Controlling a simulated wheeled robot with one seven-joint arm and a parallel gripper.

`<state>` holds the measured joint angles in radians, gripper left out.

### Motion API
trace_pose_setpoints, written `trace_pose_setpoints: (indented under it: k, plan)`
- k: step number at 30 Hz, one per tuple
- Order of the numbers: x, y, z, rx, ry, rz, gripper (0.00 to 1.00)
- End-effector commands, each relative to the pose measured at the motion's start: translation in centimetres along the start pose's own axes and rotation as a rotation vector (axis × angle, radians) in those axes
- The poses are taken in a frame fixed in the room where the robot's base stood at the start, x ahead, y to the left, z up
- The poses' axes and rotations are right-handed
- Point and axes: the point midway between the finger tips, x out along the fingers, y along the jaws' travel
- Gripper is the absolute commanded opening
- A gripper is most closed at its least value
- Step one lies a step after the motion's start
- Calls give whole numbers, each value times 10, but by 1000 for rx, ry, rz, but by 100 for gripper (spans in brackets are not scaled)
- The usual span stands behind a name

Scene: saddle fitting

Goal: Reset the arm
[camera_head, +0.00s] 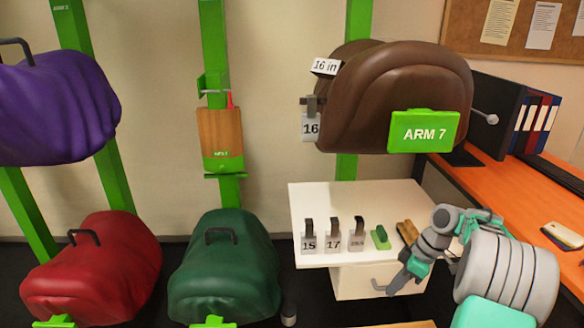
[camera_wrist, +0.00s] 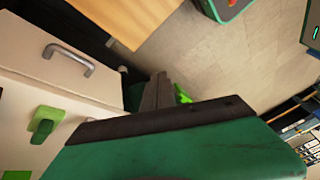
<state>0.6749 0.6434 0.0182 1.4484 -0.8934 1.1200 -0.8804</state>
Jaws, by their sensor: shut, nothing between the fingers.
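My gripper (camera_head: 392,289) is shut and empty at the end of my bent arm. In the head view it points down and to the left, in front of the white cabinet (camera_head: 312,254). It lies close to the cabinet's drawer handle (camera_head: 378,287); I cannot tell whether they touch. In the wrist view the handle (camera_wrist: 68,58) shows at the upper left, apart from the dark finger shapes (camera_wrist: 165,95). The brown saddle (camera_head: 400,90) sits on the rack behind a green "ARM 7" plate (camera_head: 424,132), with tags reading 16 on its left.
Tags 15 (camera_head: 309,242), 17 (camera_head: 333,242) and a third, a green block (camera_head: 380,238) and a brown brush-like piece (camera_head: 407,231) are on the cabinet top. An orange desk (camera_head: 500,200) stands right. Purple (camera_head: 55,105), red (camera_head: 92,265) and green (camera_head: 225,268) covered shapes hang left.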

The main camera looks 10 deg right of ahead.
Motion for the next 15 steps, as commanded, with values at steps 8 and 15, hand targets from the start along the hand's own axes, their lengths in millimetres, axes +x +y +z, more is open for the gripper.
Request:
trace_pose_setpoints:
  k: [8, 15]
  plan:
    - [-119, -141, -145, 429, -86, 202, 0]
    - [-170, -257, -164, 766, -42, 409, 0]
